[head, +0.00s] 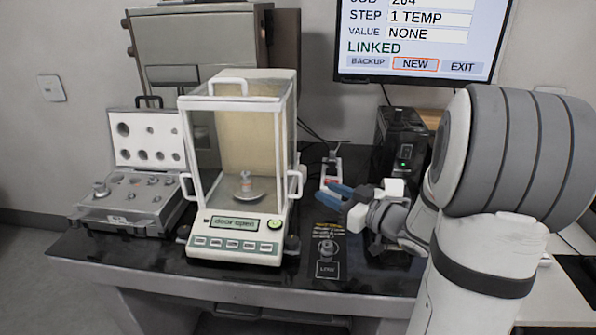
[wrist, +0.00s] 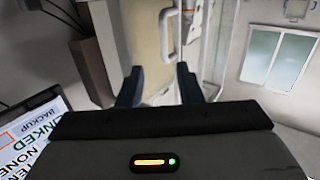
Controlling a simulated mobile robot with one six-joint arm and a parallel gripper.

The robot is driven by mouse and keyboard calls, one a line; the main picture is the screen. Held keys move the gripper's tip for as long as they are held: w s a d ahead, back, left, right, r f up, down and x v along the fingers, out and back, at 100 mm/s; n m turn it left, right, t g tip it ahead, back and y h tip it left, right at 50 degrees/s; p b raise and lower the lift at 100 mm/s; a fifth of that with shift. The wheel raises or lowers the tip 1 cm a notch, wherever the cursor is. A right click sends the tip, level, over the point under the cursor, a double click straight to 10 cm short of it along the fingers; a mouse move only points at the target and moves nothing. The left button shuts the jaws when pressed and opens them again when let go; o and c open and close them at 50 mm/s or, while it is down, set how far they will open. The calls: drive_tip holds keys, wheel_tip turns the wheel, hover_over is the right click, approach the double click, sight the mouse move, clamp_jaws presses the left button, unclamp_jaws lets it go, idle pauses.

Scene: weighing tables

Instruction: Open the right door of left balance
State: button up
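The balance (head: 237,226) stands on the dark table in the head view, a glass case with white edges. Its display (head: 235,222) reads "door open". A small weight (head: 245,182) sits on the round pan (head: 248,195) inside. A white handle (head: 294,183) sticks out on the right side, near the front; I cannot tell how far the right door stands open. In the wrist view, a pale handle (wrist: 164,42) shows beyond the open fingers (wrist: 158,88).
An open weight case (head: 125,200) lies left of the balance. A black box device (head: 402,145) stands behind my gripper. A small red and white object (head: 331,170) and a dark marked pad (head: 328,252) are near it. A screen (head: 420,40) hangs above.

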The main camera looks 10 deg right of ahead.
drive_tip(key=x, duration=0.7)
drive_tip(key=shift+w+a+r+y, duration=0.2)
drive_tip(key=shift+a+r+y, duration=0.1)
drive_tip(key=shift+a+y, duration=0.15)
clamp_jaws()
